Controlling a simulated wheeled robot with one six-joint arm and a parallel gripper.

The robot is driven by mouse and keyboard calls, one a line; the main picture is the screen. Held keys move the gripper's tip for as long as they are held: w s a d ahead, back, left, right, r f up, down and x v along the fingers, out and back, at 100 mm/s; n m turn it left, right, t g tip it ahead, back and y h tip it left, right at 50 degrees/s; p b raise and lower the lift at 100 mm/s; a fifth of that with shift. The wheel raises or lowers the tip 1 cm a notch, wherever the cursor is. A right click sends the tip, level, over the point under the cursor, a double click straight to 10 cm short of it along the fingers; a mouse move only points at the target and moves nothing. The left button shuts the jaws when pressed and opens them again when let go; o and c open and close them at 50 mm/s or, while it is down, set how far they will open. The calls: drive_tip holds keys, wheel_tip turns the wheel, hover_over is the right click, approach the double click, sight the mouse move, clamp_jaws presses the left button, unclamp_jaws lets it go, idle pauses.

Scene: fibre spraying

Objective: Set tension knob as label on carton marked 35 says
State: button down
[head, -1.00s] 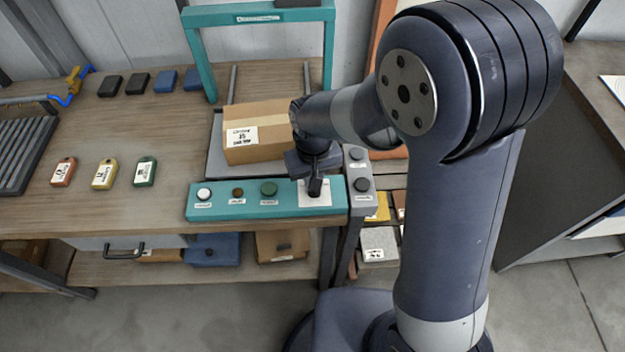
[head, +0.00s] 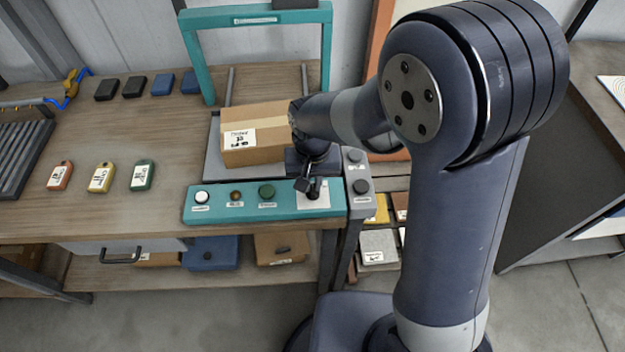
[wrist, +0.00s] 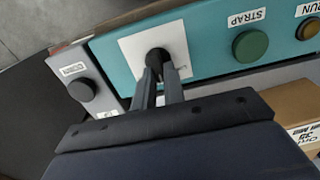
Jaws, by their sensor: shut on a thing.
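The carton marked 35 (head: 268,147) lies on the grey bed under the teal arch; its white label (head: 239,139) faces the front, with small print I cannot read in full. The tension knob (wrist: 157,57) is black and sits on a white plate (head: 323,201) at the right end of the teal control panel (head: 217,214). My gripper (head: 312,194) points down at the plate. In the wrist view my gripper (wrist: 160,76) has both fingers closed around the knob. The fingers hide part of the knob and any pointer mark.
The teal panel also carries a white button (head: 202,197), an amber one (head: 236,195) and a green one (head: 267,192). A grey box with black knobs (head: 361,186) adjoins it at right. Red, yellow and green tags (head: 101,177) lie on the bench.

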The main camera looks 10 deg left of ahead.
sight(313, 186)
drive_tip(key=c, duration=1.5)
unclamp_jaws()
wheel_tip(313, 186, up, 11)
drive_tip(key=shift+f, duration=0.1)
wheel_tip(313, 186, down, 11)
drive_tip(key=shift+r, duration=0.2)
drive_tip(key=shift+f, duration=0.1)
